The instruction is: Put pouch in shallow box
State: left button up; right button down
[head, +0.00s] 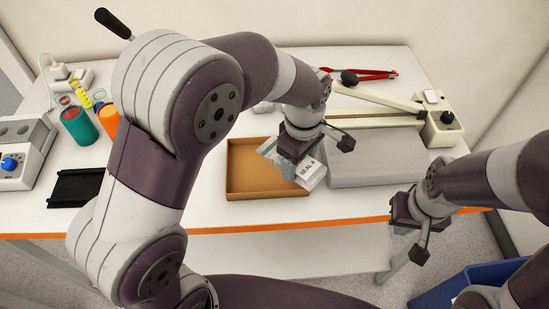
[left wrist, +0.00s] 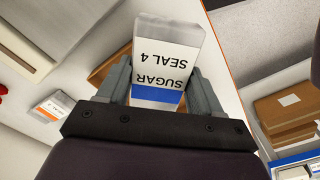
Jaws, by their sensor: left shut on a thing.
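A white pouch with a blue band, printed SUGAR SEAL 4 (left wrist: 163,55), is between the fingers of my left gripper (left wrist: 158,82). In the head view the pouch (head: 311,172) hangs under my left gripper (head: 292,157), which is shut on it. The pouch is by the right side of the shallow brown box (head: 240,184), overlapping its edge in the picture; its height above the box is hard to tell. The visible box floor is empty; its right part is hidden. My right gripper (head: 403,226) is at the table's front edge, right of the box; its fingers are unclear.
A grey plate with a long-handled lever device (head: 375,168) stands right of the box. Red-handled tongs (head: 366,73) lie behind. A black tray (head: 75,187), a green cup (head: 79,126) and an orange cup (head: 108,119) are left. Another pouch (left wrist: 52,106) lies on the table.

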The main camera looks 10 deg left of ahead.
aim_at(273, 149)
pick_arm(q)
jog(key=a, duration=0.1)
jog(key=a+f, duration=0.1)
jog(key=a, duration=0.1)
jog(key=shift+w+a+f, duration=0.2)
jog(key=shift+w, duration=0.15)
jog(key=w+a+f, duration=0.2)
jog(key=a, duration=0.1)
jog(key=shift+w+f+p, duration=0.25)
jog(key=shift+f+p, duration=0.05)
notch_tip(273, 149, down, 3)
jog(key=shift+a+f, duration=0.1)
jog(key=shift+f, duration=0.1)
jog(key=shift+s+f, duration=0.1)
jog(key=shift+f, duration=0.25)
jog(key=shift+w+f, duration=0.15)
jog(key=shift+w, duration=0.05)
jog(key=shift+f, duration=0.15)
pick_arm(e)
jog(key=shift+w+a+r, duration=0.2)
jog(key=shift+w+r, duration=0.05)
jog(key=shift+r, duration=0.25)
pick_arm(q)
jog(key=o, duration=1.2)
pick_arm(e)
jog(key=shift+s, duration=0.1)
